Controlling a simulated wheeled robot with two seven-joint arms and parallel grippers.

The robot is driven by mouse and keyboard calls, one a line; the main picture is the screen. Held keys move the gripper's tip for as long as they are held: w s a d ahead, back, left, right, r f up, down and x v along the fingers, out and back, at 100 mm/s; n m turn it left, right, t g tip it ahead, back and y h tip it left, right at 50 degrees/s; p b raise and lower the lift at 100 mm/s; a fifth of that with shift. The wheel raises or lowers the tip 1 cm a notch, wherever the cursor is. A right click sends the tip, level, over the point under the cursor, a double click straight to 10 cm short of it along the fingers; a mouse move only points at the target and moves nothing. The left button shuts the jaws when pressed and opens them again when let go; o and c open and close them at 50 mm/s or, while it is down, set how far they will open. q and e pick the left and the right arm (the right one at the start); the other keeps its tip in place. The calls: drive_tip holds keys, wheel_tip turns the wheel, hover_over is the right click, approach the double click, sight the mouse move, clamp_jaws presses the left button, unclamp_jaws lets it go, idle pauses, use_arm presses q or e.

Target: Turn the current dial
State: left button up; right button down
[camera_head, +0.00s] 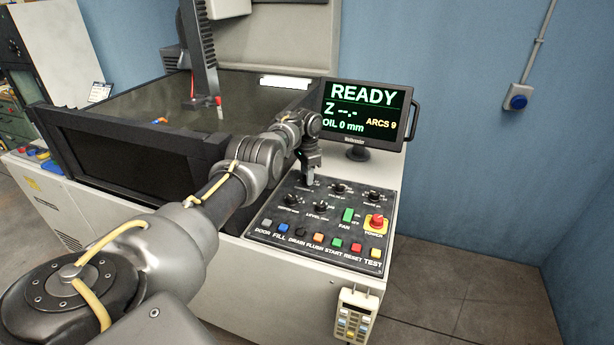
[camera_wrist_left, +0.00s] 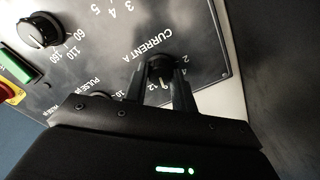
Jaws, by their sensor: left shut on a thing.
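The current dial (camera_wrist_left: 160,68) is a black round knob on the dark control panel, beside the label "CURRENT A" and a ring of white numbers. My left gripper (camera_wrist_left: 159,82) is shut on it, one finger on each side, in the left wrist view. In the head view my left gripper (camera_head: 309,178) reaches down to the back left part of the control panel (camera_head: 262,216) and mostly hides the current dial. The exact setting of the dial cannot be read clearly. My right gripper is in neither view.
Other black knobs (camera_head: 320,206) stand close by on the panel, with a green fan switch (camera_head: 348,214), a red power button (camera_head: 376,221) and a front row of coloured buttons. A monitor (camera_head: 362,112) reading "READY" stands behind. The oil tank (camera_head: 130,160) is at left.

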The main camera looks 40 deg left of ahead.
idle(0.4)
use_arm(q)
drive_tip(key=o, duration=1)
wheel_tip(320, 180, up, 11)
drive_tip(key=shift+f, duration=0.1)
